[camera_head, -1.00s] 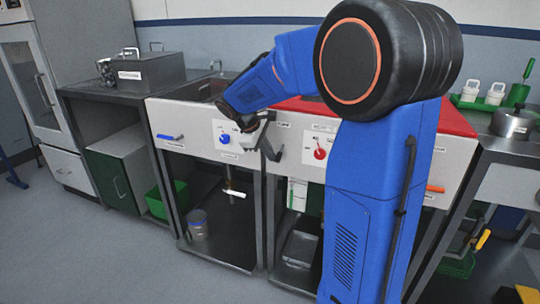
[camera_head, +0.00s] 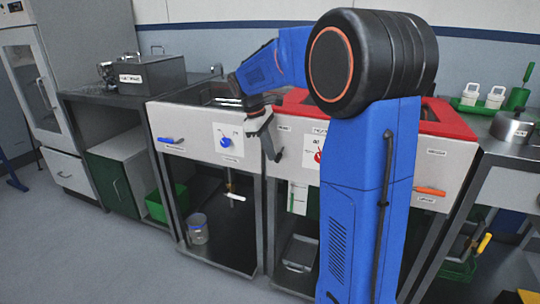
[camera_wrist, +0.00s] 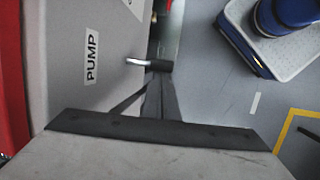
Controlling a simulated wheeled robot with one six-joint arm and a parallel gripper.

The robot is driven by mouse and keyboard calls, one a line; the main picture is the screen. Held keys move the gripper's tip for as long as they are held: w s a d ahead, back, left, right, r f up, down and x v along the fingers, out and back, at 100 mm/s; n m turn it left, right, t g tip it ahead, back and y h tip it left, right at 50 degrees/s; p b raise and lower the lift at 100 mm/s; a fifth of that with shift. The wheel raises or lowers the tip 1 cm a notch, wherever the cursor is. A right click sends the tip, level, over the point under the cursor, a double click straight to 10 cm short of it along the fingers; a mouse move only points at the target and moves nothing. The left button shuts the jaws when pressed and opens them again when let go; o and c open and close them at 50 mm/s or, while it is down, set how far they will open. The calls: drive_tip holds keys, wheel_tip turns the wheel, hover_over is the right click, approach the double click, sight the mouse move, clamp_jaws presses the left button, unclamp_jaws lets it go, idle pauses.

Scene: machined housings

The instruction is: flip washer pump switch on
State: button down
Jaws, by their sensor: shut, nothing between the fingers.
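The panel label reading PUMP (camera_wrist: 91,59) is on the light grey front panel in the wrist view; the label also shows small in the head view (camera_head: 283,128). Just right of it, a bright metal lever (camera_wrist: 138,62) sticks out from the panel toward a dark tip. My gripper (camera_wrist: 160,78) is shut and empty, its dark fingers reaching up to that dark tip. I cannot tell whether they touch it. In the head view my gripper (camera_head: 275,153) is in front of the panel between the two sinks, and the lever cannot be made out there.
A blue knob (camera_head: 225,142) is on the left sink's panel, and a red knob (camera_head: 318,157) is partly hidden by my arm. The red-rimmed sink (camera_head: 448,122) is at right.

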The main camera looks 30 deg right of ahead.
drive_tip(key=shift+w+d+r, duration=0.1)
drive_tip(key=shift+d+r, duration=0.1)
drive_tip(key=shift+r, duration=0.3)
drive_tip(key=shift+w+d+r, duration=0.1)
drive_tip(key=shift+d+r, duration=0.05)
drive_tip(key=shift+r, duration=0.45)
drive_tip(key=shift+w+d+r, duration=0.25)
drive_tip(key=shift+d+r, duration=0.3)
drive_tip(key=shift+r, duration=0.1)
idle(2.2)
drive_tip(key=shift+r, duration=0.9)
drive_tip(key=v, duration=1.7)
drive_tip(key=shift+a, duration=0.2)
drive_tip(key=shift+w, duration=0.1)
